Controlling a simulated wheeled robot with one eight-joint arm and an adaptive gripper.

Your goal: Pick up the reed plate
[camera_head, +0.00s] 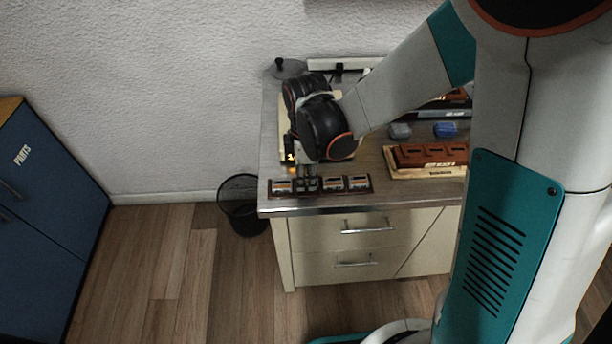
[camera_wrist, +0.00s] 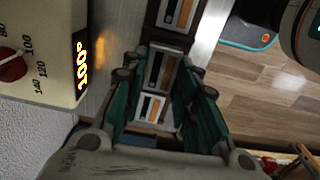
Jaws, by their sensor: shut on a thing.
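Reed plates with pale frames and orange, grey and dark stripes sit in a row on a dark brown rack (camera_head: 371,184) at the counter's front left. My gripper (camera_wrist: 163,66) points down over this row in the head view. Its teal-lined fingers are shut on the reed plate (camera_wrist: 161,72) second from the left. The leftmost reed plate (camera_wrist: 150,107) shows between the fingers, nearer my palm in the picture. Another reed plate (camera_wrist: 178,14) lies beyond the fingertips. I cannot tell whether the gripped plate is raised from the rack.
A cream box with a red dial and lit display (camera_wrist: 40,50) stands close beside my gripper. A brown slotted block on a wooden tray (camera_head: 430,173) and a blue object (camera_head: 445,130) are to the right. A black wire bin (camera_head: 240,207) stands on the floor at left.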

